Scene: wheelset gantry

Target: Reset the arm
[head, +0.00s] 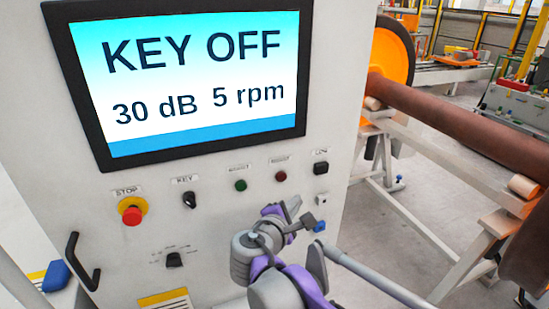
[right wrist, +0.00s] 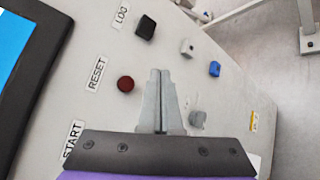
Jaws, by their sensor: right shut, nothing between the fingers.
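My right gripper (head: 292,207) is in front of the lower right of the control panel (head: 215,190), with its purple and grey arm coming up from below. Its fingers are together and empty in the right wrist view (right wrist: 160,75). In that view the fingertips lie just right of the red RESET button (right wrist: 125,84) and below the black LOG switch (right wrist: 146,27). I cannot tell whether they touch the panel. The screen (head: 195,75) reads KEY OFF, 30 dB, 5 rpm. My left gripper is not in view.
The panel carries a red STOP button (head: 132,210), a black KEY switch (head: 190,200) and a green button (head: 241,185). A black handle (head: 80,262) sticks out at the lower left. A brown axle (head: 450,120) with an orange wheel (head: 392,58) stands at the right.

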